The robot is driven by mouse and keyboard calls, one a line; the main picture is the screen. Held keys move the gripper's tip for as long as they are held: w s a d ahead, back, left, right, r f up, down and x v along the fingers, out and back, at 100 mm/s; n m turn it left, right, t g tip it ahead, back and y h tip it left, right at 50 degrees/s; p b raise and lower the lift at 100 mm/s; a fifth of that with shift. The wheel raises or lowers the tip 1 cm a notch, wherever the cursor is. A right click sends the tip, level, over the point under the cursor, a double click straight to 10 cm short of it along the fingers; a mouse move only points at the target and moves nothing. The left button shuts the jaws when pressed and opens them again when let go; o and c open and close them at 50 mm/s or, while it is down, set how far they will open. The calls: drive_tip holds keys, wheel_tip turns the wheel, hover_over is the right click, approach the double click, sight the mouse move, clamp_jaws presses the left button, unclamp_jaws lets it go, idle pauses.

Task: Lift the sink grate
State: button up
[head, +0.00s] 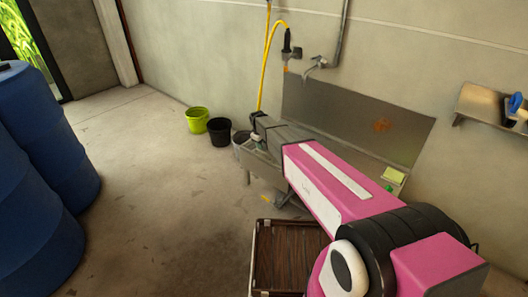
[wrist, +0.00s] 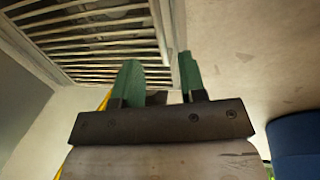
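The sink grate (wrist: 90,42), a frame of pale slats over a dark gap, fills the upper left of the wrist view. My gripper (wrist: 158,62) has two green fingers spread apart. The grate's right-hand rim bar runs down between the fingertips; I cannot tell whether either finger touches it. In the head view my pink arm reaches over the steel sink against the wall. The sink's splashback (head: 345,122) shows, but my arm hides most of the basin, and I cannot make out the grate there.
A tap (head: 316,66) and yellow hose (head: 266,60) are above the sink. Green (head: 197,121) and black (head: 219,131) buckets stand left of it. A brown slatted, framed object (head: 285,257) is in front. Blue barrels (head: 40,150) stand left; the floor between is clear.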

sight(264, 153)
drive_tip(key=f, duration=0.4)
drive_tip(key=w+f, duration=0.1)
drive_tip(key=f, duration=0.1)
drive_tip(key=shift+d+f, duration=0.15)
drive_tip(key=shift+d, duration=0.25)
clamp_jaws()
